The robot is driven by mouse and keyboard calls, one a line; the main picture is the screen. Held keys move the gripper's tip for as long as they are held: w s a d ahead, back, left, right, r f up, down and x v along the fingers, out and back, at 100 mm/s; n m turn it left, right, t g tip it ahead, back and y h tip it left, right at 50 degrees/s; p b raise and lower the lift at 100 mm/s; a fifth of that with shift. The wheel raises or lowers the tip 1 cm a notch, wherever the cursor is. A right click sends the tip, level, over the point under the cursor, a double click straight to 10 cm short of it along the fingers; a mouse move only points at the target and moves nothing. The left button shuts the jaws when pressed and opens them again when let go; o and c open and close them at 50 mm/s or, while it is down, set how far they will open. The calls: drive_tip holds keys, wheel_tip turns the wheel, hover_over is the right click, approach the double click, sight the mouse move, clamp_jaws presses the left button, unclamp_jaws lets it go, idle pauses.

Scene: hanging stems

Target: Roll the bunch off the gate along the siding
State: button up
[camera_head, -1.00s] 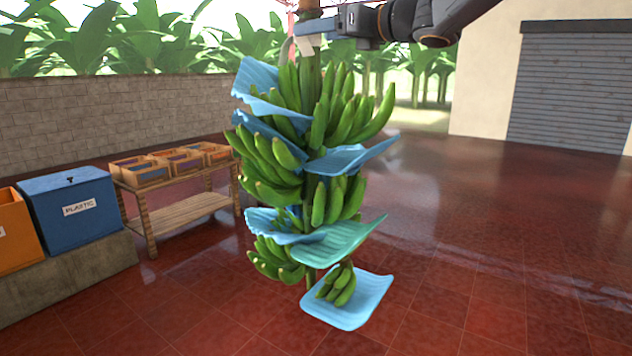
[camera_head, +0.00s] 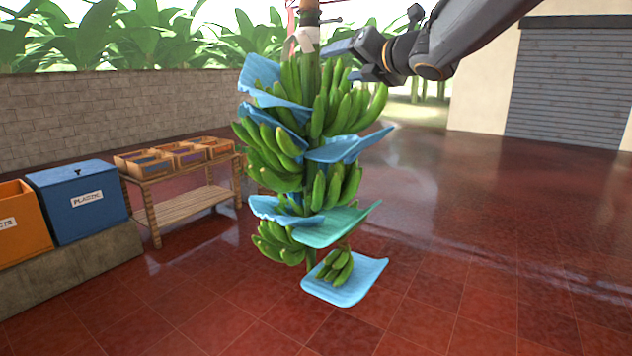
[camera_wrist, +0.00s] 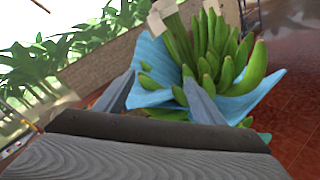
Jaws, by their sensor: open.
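The bunch (camera_head: 345,112) of green bananas hangs upright on its stem (camera_head: 308,68), with curved blue and green sheets between its hands. A lowest blue sheet (camera_head: 350,287) holds a small cluster. A pale wrap (camera_head: 303,40) is around the stem's top, below a brown upright piece (camera_head: 309,14). A thin dark bar (camera_head: 330,20) sticks out there; I cannot tell whether it is the gate. My gripper (camera_head: 337,61) is open beside the upper bunch, to the right of the stem. In the wrist view its fingers (camera_wrist: 160,95) stand apart, in front of a blue sheet (camera_wrist: 158,60) and bananas.
A blue plastic bin (camera_head: 82,218) and an orange bin (camera_head: 20,235) stand on a ledge at left. The red tiled floor at right is clear. The siding's rail is not clearly visible.

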drive_tip(key=s+d+f+m+g+h, duration=0.2)
drive_tip(key=s+d+f+m+h, duration=0.15)
drive_tip(key=f+m, duration=0.5)
drive_tip(key=s+d+f+m+g+h, duration=0.1)
drive_tip(key=s+d+f+m+h, duration=0.15)
drive_tip(key=d+f+m, duration=0.6)
drive_tip(key=s+d+f+m+g+h, duration=0.1)
drive_tip(key=s+f+m+g+h, duration=0.2)
drive_tip(key=f, duration=0.9)
drive_tip(key=s+f+m+g, duration=0.4)
drive_tip(key=s+f+m, duration=0.3)
drive_tip(key=s, duration=0.6)
drive_tip(key=s+f+m+g, duration=0.4)
drive_tip(key=s+f+m, duration=0.4)
drive_tip(key=s, duration=0.5)
wheel_tip(320, 180, down, 2)
drive_tip(key=shift+s+f, duration=0.2)
drive_tip(key=shift+w, duration=0.1)
